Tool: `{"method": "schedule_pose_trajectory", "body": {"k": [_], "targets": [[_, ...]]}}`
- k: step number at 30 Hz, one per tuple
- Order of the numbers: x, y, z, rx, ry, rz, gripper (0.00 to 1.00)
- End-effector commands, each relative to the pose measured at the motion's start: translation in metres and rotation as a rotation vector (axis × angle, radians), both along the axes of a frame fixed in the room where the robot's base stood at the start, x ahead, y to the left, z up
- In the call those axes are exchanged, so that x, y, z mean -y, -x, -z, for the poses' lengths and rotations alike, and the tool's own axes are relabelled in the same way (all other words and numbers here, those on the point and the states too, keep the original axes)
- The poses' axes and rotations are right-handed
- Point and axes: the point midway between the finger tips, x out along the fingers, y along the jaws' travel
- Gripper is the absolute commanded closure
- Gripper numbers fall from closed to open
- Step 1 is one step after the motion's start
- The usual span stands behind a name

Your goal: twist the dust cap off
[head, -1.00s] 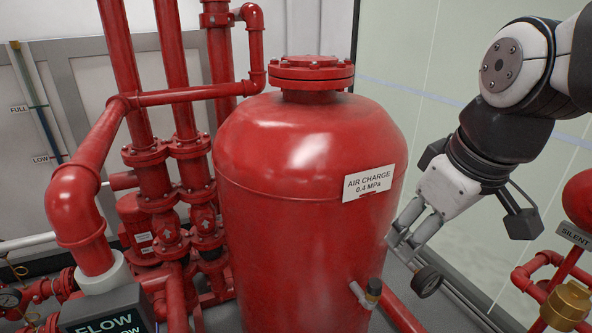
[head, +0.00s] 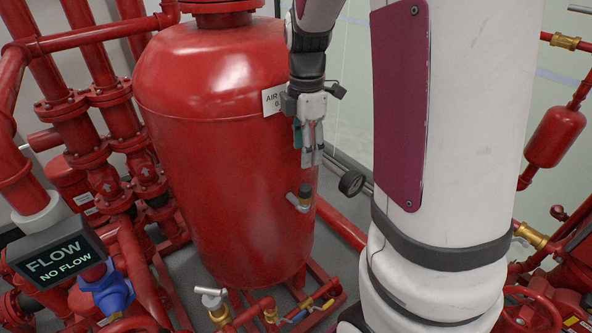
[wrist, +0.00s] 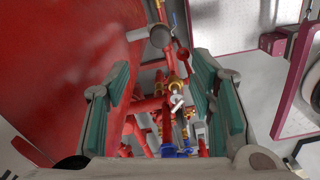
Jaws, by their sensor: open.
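The dust cap (head: 305,189) is a small dark cap on a brass fitting at the end of a short pipe stub on the lower right side of the red tank (head: 215,130). My gripper (head: 312,160) points down just above the cap in the head view, open and empty. In the wrist view my gripper (wrist: 163,95) shows two teal-padded fingers spread wide. A round grey-dark end (wrist: 160,36), which looks like the cap, lies beyond them near the top, outside the gap. The exact height between fingertips and cap is hard to tell.
A black round disc (head: 351,183) stands right of the stub. Red pipes and brass valves (head: 270,310) run low in front of the tank. A FLOW / NO FLOW box (head: 60,258) is at left. My white arm link fills the right centre.

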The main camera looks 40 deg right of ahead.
Motion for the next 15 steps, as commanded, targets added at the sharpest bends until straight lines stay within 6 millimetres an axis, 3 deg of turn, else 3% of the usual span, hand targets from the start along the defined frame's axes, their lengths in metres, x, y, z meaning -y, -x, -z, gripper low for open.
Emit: {"method": "schedule_pose_trajectory", "body": {"k": [15], "targets": [[0.0, 0.002, 0.091, -0.004, 0.0, 0.001, 0.5]]}}
